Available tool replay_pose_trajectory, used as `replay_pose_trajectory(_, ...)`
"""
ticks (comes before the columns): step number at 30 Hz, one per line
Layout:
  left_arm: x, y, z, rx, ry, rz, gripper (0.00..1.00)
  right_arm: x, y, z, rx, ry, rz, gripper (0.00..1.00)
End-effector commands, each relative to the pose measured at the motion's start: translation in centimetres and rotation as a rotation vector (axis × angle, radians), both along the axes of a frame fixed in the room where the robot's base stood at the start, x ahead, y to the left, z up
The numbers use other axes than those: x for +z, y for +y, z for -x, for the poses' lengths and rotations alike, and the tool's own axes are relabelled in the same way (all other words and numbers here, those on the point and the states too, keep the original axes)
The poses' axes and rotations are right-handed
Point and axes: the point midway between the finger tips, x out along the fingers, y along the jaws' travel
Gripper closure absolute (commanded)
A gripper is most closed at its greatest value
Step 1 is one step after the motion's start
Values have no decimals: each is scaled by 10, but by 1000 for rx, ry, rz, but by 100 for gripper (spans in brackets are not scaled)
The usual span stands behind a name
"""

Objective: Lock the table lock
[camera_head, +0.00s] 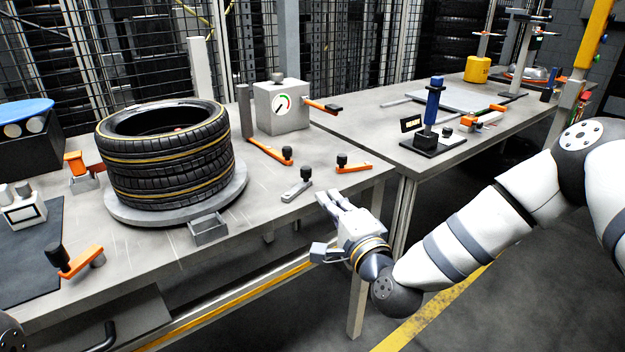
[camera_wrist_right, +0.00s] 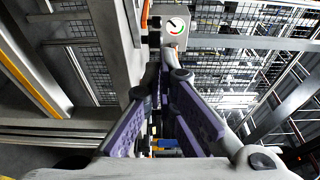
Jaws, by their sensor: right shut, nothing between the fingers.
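My right gripper (camera_head: 333,199) is at the front right edge of the near workbench, just below a short grey lever with a black knob (camera_head: 297,187). A short orange lever with a black knob (camera_head: 352,164) lies on the bench just behind the gripper. I cannot tell which lever is the table lock. The gripper is shut and empty. In the right wrist view its purple-padded fingers (camera_wrist_right: 166,88) come together towards the tips and cover much of what lies ahead. My left gripper is not in view.
Stacked tyres (camera_head: 168,160) stand on a round turntable (camera_head: 136,215) on the near bench. A gauge box (camera_head: 282,106) with an orange lever stands behind. Another orange lever (camera_head: 80,261) is at the front left. A second bench (camera_head: 375,125) is at the right.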

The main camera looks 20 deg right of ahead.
Motion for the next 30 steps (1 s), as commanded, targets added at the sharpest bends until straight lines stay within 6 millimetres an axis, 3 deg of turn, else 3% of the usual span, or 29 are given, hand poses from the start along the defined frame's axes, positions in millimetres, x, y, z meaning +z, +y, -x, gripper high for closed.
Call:
replay_pose_trajectory(6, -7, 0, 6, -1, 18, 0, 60, -3, 4, -48, -1, 0, 2, 100)
replay_pose_trajectory(13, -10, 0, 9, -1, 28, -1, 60, -2, 8, -83, 0, 1, 1, 100)
replay_pose_trajectory(18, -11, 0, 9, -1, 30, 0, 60, 0, 8, -92, 0, 1, 0, 100)
replay_pose_trajectory(30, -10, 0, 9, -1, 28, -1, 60, 0, 6, -91, 3, 0, 0, 100)
